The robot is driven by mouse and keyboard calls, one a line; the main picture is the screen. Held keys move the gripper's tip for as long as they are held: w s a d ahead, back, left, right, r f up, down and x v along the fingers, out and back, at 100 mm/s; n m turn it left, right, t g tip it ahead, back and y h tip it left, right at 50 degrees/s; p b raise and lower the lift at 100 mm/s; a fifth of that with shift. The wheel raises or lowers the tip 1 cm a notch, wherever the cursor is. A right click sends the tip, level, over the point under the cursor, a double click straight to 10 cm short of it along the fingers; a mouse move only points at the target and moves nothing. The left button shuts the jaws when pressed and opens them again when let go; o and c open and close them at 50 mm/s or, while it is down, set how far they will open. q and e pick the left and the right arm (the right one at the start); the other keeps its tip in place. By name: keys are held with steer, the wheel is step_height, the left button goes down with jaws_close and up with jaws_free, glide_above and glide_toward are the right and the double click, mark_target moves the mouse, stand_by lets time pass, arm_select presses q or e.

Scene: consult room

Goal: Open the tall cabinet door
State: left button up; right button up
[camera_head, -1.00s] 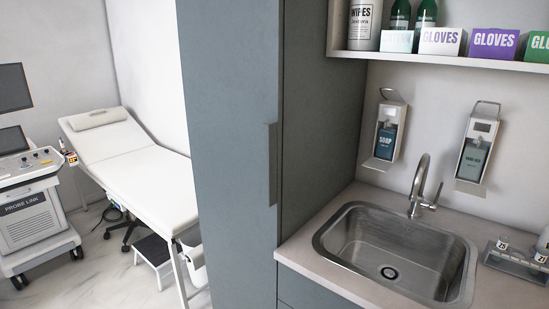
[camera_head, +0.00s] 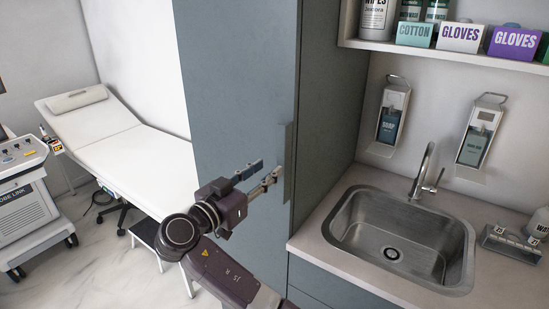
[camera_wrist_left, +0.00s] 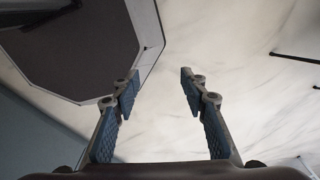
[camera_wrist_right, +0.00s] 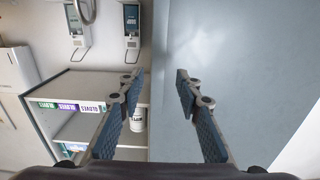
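The tall cabinet door (camera_head: 240,85) is a flat grey-blue panel in the middle of the head view, and it looks shut. Its slim vertical handle (camera_head: 288,162) is at the door's right edge. My right gripper (camera_head: 266,172) is in front of the door, just left of the handle, with its fingers towards it. I cannot tell whether they touch. In the right wrist view the right gripper (camera_wrist_right: 158,88) is open and empty, with the door (camera_wrist_right: 240,75) on the right. My left gripper (camera_wrist_left: 160,82) is open and empty over the pale floor; the head view does not show it.
A counter (camera_head: 335,270) with a steel sink (camera_head: 345,245) is right of the cabinet. A shelf (camera_head: 450,58) with glove boxes hangs above. A white exam bed (camera_head: 150,165) and a grey medical cart (camera_head: 30,215) stand on the left. Some floor (camera_head: 100,260) is clear.

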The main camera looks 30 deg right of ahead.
mark_target(280, 160)
steer(key=p+x, duration=0.1)
steer(key=x, duration=0.3)
steer(key=shift+d+r, duration=0.1)
steer(key=shift+r, duration=0.05)
steer(key=shift+d+p, duration=0.2)
steer(key=shift+p, duration=0.1)
arm_select(q)
steer(key=shift+w+a+r, duration=0.2)
steer(key=shift+w+r, duration=0.1)
steer(key=shift+r, duration=0.3)
steer(key=shift+w+a+r, duration=0.15)
steer(key=shift+w+r, duration=0.1)
steer(key=shift+r, duration=0.35)
arm_select(e)
steer(key=shift+w+d, duration=0.1)
steer(key=shift+w, duration=0.05)
steer(key=shift+c, duration=0.3)
arm_select(q)
steer(key=shift+s, duration=0.1)
arm_select(e)
jaws_close()
